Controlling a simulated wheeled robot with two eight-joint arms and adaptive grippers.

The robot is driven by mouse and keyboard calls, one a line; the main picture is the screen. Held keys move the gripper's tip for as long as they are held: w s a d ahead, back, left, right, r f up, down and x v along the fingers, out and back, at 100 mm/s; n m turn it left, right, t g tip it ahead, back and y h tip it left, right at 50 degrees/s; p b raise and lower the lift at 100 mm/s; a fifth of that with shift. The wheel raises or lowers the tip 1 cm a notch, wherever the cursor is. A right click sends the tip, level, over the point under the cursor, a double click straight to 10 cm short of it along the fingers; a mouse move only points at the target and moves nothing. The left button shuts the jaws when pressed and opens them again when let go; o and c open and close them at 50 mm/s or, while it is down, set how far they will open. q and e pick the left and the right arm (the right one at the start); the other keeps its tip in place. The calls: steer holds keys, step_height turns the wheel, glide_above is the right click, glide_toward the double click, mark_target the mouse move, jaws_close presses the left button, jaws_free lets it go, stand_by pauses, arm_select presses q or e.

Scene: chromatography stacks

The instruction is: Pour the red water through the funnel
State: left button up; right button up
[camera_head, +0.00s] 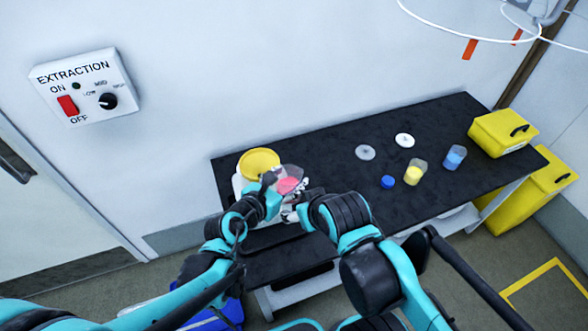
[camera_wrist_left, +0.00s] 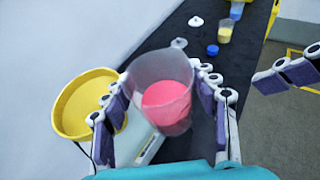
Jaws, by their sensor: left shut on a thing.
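My left gripper (camera_head: 276,186) is shut on a clear beaker of red water (camera_head: 290,185). The left wrist view shows the beaker (camera_wrist_left: 162,95) between the purple finger pads of that gripper (camera_wrist_left: 165,110). The wide yellow funnel (camera_head: 260,161) is at the left end of the black table, just left of the beaker. It also shows in the left wrist view (camera_wrist_left: 88,106), apart from the beaker. What is under the funnel is mostly hidden. My right gripper (camera_head: 293,212) is close by, near the table's front edge; its fingers are partly cut off at the left wrist view's right edge.
On the black table (camera_head: 330,150) are a beaker of yellow liquid (camera_head: 414,173), one of blue (camera_head: 454,157), a blue cap (camera_head: 388,182), a grey disc (camera_head: 365,152) and a white disc (camera_head: 404,140). A yellow case (camera_head: 502,133) stands at the right end. The wall is behind.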

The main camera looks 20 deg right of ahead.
mark_target(281, 167)
arm_select(q)
steer(key=shift+w+d+r, duration=0.15)
steer(key=shift+w+d, duration=0.1)
steer(key=shift+d, duration=0.25)
steer(key=shift+w+a+r+n+g+p, duration=0.3)
steer(key=shift+a+r+n+p, duration=0.1)
steer(key=shift+p, duration=0.1)
steer(key=shift+w+a+r+n+g+h+p, duration=0.2)
steer(key=shift+w+r+n+g+h+p, duration=0.15)
steer(key=shift+w+n+p, duration=0.2)
steer(key=shift+w+a+r+n+g+p, duration=0.35)
steer(key=shift+w+n+p, duration=0.05)
steer(key=shift+w+n, duration=0.15)
steer(key=shift+f, duration=0.15)
steer(key=shift+s, duration=0.1)
arm_select(e)
steer(key=r, duration=0.2)
steer(key=shift+w+d+r, duration=0.2)
steer(key=shift+d+r, duration=0.05)
steer(key=shift+r, duration=0.05)
arm_select(q)
steer(key=shift+r, duration=0.2)
steer(key=shift+w+a+r+n+h, duration=0.25)
steer(key=shift+w+r+n, duration=0.05)
steer(key=shift+w+r, duration=0.15)
arm_select(e)
steer(key=shift+r, duration=0.3)
